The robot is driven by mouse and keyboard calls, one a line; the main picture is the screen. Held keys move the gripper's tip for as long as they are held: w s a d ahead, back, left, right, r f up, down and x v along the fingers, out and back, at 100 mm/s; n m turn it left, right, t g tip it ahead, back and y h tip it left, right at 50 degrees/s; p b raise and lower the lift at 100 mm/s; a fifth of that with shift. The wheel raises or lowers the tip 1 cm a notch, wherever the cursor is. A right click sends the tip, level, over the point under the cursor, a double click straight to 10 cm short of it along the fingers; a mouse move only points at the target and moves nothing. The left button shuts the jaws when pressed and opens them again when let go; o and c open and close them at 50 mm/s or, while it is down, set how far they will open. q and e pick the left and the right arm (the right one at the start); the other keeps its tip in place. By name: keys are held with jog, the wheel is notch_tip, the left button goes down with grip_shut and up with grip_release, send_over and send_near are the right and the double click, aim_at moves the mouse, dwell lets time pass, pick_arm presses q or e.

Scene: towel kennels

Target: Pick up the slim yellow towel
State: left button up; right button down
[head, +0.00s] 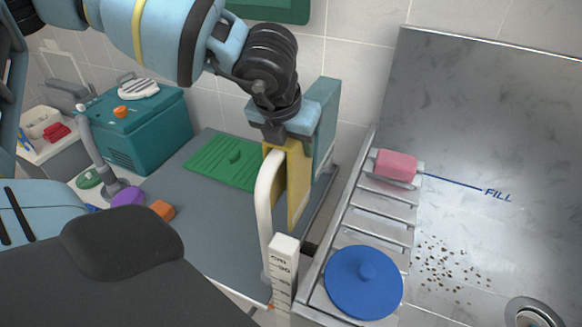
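The slim yellow towel (298,185) hangs as narrow upright panels near the middle of the head view, with a white curved rail (265,205) in front of it. My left gripper (284,128) comes down from above and is right at the towel's top edge. Its fingers are hidden, so I cannot tell whether they are closed on the towel. A teal upright panel (326,115) stands just behind and to the right of the towel; I cannot tell exactly what it is. My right gripper is not in view.
A white marked post (284,265) stands in front. A teal box (135,125) and green mat (222,162) are on the left.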

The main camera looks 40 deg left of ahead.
pick_arm(q)
jog(key=c, duration=0.3)
jog(key=shift+c, duration=0.2)
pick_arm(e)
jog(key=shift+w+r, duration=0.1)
